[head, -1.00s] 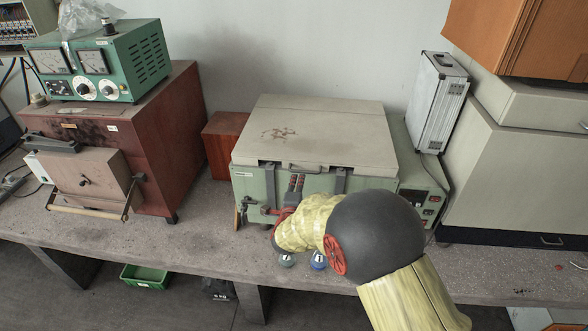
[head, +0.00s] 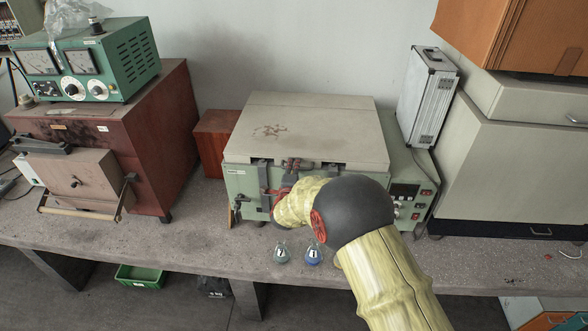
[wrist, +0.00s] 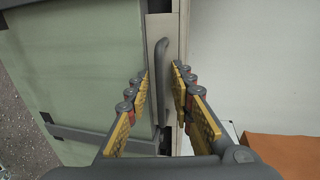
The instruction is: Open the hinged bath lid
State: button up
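The bath (head: 243,184) is a pale green box on the bench, with a flat cream lid (head: 330,125) lying shut on top. A grey bar handle (wrist: 162,60) sits on the lid's front edge; part of it shows in the head view, mostly behind my gripper. In the head view my gripper (head: 287,180) is at the bath's front, partly hidden by my arm.
A red-brown furnace (head: 160,140) stands left, a silver case (head: 427,100) right. Bare bench (head: 190,240) lies between furnace and flasks.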

jog(key=shift+c, duration=0.4)
grip_shut()
dwell(0.4)
